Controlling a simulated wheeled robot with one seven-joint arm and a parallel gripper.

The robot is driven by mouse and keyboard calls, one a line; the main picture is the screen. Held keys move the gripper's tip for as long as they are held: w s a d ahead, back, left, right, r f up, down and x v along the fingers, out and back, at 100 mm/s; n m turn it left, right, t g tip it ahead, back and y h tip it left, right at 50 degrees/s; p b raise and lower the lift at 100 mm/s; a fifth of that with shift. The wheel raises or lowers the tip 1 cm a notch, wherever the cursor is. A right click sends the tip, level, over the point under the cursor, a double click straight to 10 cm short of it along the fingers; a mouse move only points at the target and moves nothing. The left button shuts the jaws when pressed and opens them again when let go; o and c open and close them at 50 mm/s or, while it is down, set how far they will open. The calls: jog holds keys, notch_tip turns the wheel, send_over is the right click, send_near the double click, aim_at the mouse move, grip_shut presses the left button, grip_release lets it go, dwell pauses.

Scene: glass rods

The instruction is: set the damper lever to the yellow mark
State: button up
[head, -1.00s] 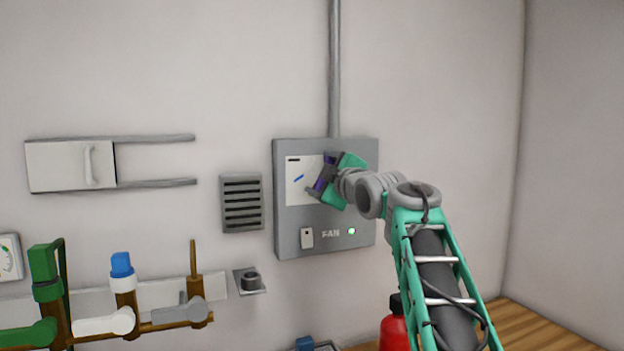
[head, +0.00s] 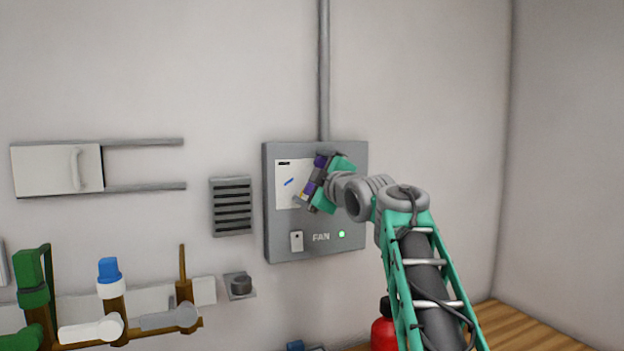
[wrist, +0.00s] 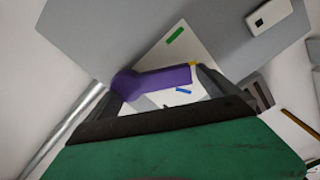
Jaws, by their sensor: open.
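The purple damper lever (wrist: 165,77) lies across the white plate (wrist: 160,54) on the grey FAN panel (head: 285,227). In the wrist view its free end is close to the yellow mark (wrist: 193,63), which is partly covered by a finger. A green mark (wrist: 174,35) and a blue mark (wrist: 184,91) lie on either side of the lever.
A switch (head: 296,241) and a green light (head: 342,234) are low on the panel. A vent (head: 231,206) is to its left, and a conduit (head: 324,70) runs up from it. Pipes with valves (head: 110,290) are lower left. A red extinguisher (head: 383,334) stands below.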

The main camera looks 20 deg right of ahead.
jog(key=s+b, duration=0.2)
jog(key=s, duration=0.5)
jog(key=shift+s+d, duration=0.3)
jog(key=shift+s, duration=0.05)
jog(key=s+a+f+m+g+p, duration=0.4)
jog(key=f, duration=0.5)
jog(key=s+a+f+m+g+p, duration=0.3)
jog(key=a+f+p, duration=0.1)
jog(key=f, duration=0.5)
jog(key=s+a+f+m+g+p, duration=0.2)
jog(key=s+f+m+g, duration=0.1)
jog(key=s+f, duration=0.6)
jog(key=s+a+f+m+g+h+p, duration=0.1)
jog(key=s+f+g, duration=0.3)
jog(key=s+f, duration=0.6)
jog(key=shift+s+a+f+m+g+p, duration=0.2)
jog(key=shift+s+a+m+g+p, duration=0.2)
jog(key=shift+s+m+p, duration=0.65)
